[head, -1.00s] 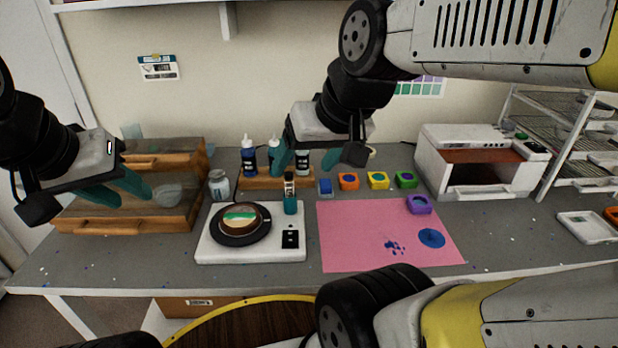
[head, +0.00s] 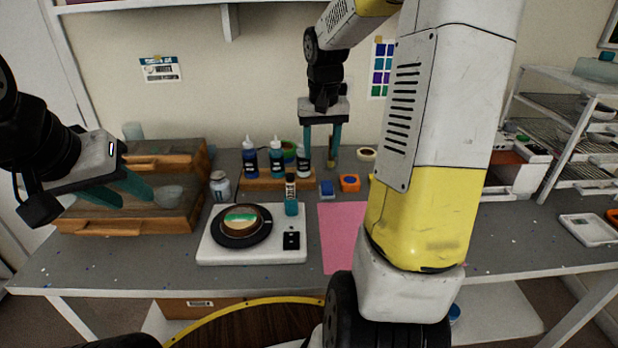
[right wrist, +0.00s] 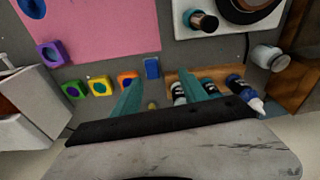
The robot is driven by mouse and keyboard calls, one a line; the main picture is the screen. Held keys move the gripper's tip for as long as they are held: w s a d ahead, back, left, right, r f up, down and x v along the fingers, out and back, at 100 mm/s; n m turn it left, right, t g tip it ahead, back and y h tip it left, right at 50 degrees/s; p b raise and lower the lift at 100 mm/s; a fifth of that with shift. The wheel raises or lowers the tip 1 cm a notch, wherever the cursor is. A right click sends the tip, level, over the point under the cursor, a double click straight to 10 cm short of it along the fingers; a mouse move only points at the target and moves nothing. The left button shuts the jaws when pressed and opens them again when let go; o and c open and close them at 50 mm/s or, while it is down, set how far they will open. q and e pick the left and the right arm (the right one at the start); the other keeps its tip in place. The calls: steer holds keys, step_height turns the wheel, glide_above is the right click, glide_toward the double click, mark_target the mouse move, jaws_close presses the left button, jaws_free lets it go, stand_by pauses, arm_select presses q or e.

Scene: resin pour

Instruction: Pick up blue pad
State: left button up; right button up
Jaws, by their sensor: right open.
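The blue pad (head: 326,188) is a small block on the grey bench, at the left end of a row of coloured pads. It also shows in the right wrist view (right wrist: 152,68), ahead of and between the fingers. My right gripper (head: 320,162) points down, open and empty, above and behind the blue pad, near the bottles; its teal fingers also show in the right wrist view (right wrist: 166,82). My left gripper (head: 122,192) is open over the wooden drawer unit at the left.
Bottles (head: 276,160) stand in a wooden rack left of the right gripper. An orange pad (head: 350,183) sits right of the blue one. A white scale (head: 215,252) and pink mat (head: 338,240) lie in front. My right arm hides part of the bench.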

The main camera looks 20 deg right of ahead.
steer(key=g, duration=0.1)
glide_above(327, 184)
steer(key=shift+m, duration=0.4)
steer(key=f, duration=0.7)
steer(key=shift+d+f, duration=0.2)
steer(key=shift+f, duration=0.2)
steer(key=f, duration=0.7)
steer(key=shift+s+a+f, duration=0.1)
steer(key=shift+a+f, duration=0.1)
steer(key=shift+f, duration=0.15)
jaws_close()
steer(key=shift+r, duration=0.1)
steer(key=shift+r, duration=0.5)
step_height(327, 184, up, 2)
steer(key=shift+r, duration=0.1)
steer(key=shift+s+a+r, duration=0.2)
steer(key=shift+s+a, duration=0.1)
steer(key=shift+s, duration=0.3)
steer(key=s+a, duration=0.2)
steer(key=s, duration=0.2)
steer(key=s+a+r, duration=0.1)
steer(key=s+a, duration=0.1)
steer(key=s, duration=0.3)
steer(key=s+a, duration=0.2)
steer(key=s, duration=0.2)
steer(key=shift+s+a+r, duration=0.15)
steer(key=shift+a, duration=0.05)
